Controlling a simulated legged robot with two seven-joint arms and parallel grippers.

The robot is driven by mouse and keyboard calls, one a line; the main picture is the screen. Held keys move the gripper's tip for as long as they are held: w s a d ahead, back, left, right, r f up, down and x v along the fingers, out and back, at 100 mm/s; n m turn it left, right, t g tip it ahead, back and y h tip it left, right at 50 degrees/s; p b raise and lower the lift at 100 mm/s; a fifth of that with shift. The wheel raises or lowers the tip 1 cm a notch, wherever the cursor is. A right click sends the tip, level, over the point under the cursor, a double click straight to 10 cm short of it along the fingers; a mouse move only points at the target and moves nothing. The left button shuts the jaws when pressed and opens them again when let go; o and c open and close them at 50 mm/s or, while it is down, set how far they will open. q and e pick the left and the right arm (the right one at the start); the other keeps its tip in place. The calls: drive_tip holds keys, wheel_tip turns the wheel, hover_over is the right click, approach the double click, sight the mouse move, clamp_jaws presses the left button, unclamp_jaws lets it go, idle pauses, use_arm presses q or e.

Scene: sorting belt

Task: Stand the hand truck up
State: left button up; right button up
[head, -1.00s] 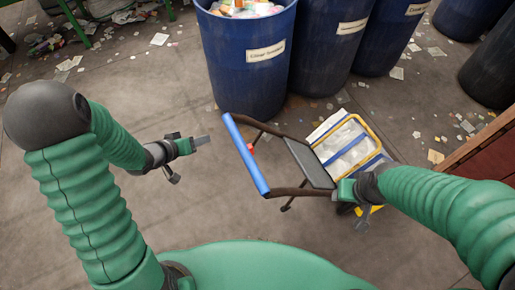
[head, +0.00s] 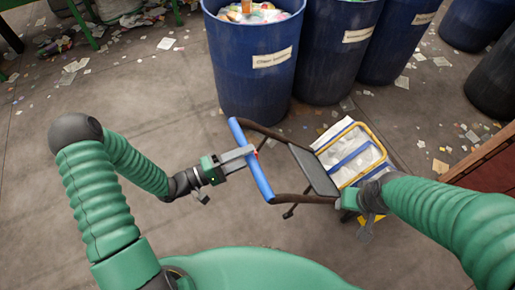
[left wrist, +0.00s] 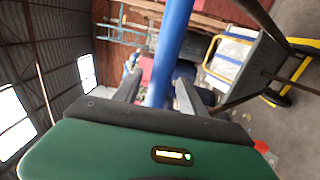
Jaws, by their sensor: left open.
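The hand truck (head: 314,170) lies tilted beside the blue bins, its blue handle (head: 262,178) on the left, its dark frame and a yellow-edged part with pale and blue contents to the right. My left gripper (head: 246,155) is at the handle with its jaws open. In the left wrist view the blue handle (left wrist: 172,45) runs between the two fingers (left wrist: 155,90), which are apart; contact is unclear. My right gripper (head: 352,200) is at the right end of the frame's near side, partly hidden by my right arm, and its jaws do not show clearly.
Several blue bins stand behind the hand truck, the nearest one (head: 252,85) full of litter. A brown wooden edge (head: 485,155) is at the right. Paper scraps lie on the concrete floor (head: 60,200). The floor at the left is mostly clear.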

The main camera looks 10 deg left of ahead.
use_arm(q)
drive_tip(key=x, duration=0.3)
drive_tip(key=shift+w+d, duration=0.2)
drive_tip(key=shift+d, duration=0.15)
clamp_jaws()
drive_tip(key=shift+f, duration=0.15)
idle(1.0)
